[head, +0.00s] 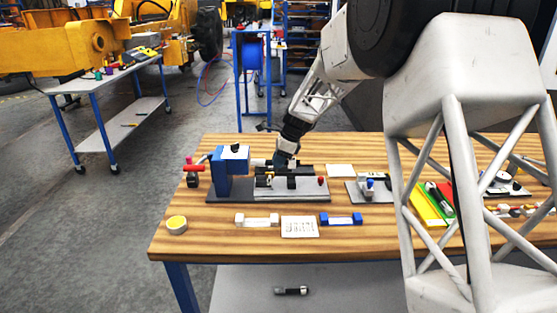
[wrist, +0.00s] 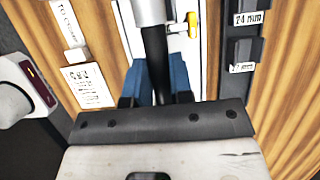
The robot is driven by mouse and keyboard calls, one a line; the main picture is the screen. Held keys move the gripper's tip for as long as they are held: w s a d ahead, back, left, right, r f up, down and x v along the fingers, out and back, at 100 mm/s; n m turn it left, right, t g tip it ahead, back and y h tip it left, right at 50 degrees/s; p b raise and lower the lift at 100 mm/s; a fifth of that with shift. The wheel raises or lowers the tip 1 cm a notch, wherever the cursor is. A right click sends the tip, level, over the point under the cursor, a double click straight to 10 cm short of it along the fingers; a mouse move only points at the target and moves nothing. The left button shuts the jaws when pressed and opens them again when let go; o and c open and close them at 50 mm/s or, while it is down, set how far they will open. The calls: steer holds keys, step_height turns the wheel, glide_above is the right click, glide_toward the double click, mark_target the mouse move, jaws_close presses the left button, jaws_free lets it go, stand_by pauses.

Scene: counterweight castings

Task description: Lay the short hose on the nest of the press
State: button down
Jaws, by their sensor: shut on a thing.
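The press stands at the left of the wooden table in the head view, with a blue post (head: 228,178) on a grey base plate (head: 310,194). Dark blocks that look like its nest (head: 291,183) sit on the plate. My gripper (head: 284,162) is low over the plate, right of the post. In the wrist view my gripper (wrist: 158,88) is shut, its blue fingers around a black rod-like piece, seemingly the short hose (wrist: 154,50). The hose reaches up the picture to a grey cylinder (wrist: 150,11). Whether it touches the nest is hidden.
A white holder (head: 257,220), a printed card (head: 300,227) and a blue holder (head: 342,219) lie in front of the press. A yellow tape roll (head: 176,224) is at the left. A dark cylinder (head: 291,291) lies on the lower shelf. Yellow and green trays (head: 428,206) are at the right.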

steer(key=shift+f, duration=2.65)
steer(key=shift+f, duration=0.7)
stand_by(0.4)
steer(key=c, duration=0.9)
jaws_free()
steer(key=shift+r, duration=0.1)
steer(key=shift+r, duration=3.35)
